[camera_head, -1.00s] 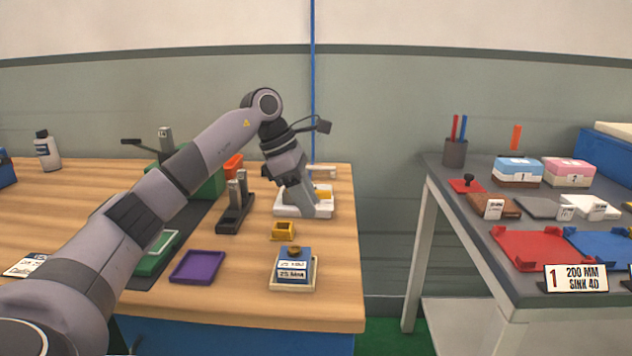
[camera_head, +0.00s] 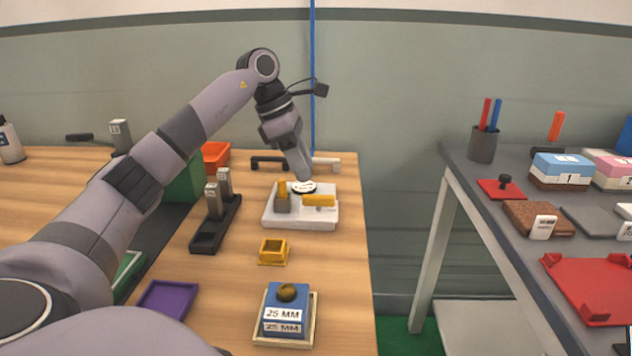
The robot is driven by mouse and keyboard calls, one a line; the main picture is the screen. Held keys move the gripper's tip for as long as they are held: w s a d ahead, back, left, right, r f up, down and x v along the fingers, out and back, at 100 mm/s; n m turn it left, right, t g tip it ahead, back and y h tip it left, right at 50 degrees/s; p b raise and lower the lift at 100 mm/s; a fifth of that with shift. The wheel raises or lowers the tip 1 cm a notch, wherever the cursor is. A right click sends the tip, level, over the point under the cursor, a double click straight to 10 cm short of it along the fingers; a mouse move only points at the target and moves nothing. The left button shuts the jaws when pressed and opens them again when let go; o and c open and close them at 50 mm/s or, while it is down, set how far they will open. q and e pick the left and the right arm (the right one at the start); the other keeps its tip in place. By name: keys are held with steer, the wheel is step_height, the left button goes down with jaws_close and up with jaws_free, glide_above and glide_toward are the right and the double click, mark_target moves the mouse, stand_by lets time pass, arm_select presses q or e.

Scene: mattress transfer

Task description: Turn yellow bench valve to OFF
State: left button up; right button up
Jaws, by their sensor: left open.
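The yellow bench valve (camera_head: 318,200) sits on a white base plate (camera_head: 300,220) near the back right of the wooden bench. Its yellow lever lies crosswise, pointing left to right. A second upright yellow piece (camera_head: 282,193) on a grey block stands on the left of the plate. A round white dial with dark marks (camera_head: 304,187) lies at the plate's back. My left gripper (camera_head: 305,178) points down just above and behind the dial, apart from the yellow lever. Its fingertips are seen edge-on. My right gripper is not in view.
A blue block labelled 25 MM (camera_head: 286,310) sits in a wooden tray in front. A small yellow open box (camera_head: 273,251), a black stand (camera_head: 215,215) and a purple tray (camera_head: 167,301) are nearby. A gap separates the grey table (camera_head: 490,225) on the right.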

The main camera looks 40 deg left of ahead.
mark_target(318, 195)
arm_select(q)
steer(key=shift+w+f, duration=0.1)
steer(key=shift+w, duration=0.05)
steer(key=shift+w+f, duration=0.1)
steer(key=shift+f, duration=0.15)
steer(key=shift+b+x, duration=0.7)
steer(key=shift+x, duration=2.45)
jaws_close()
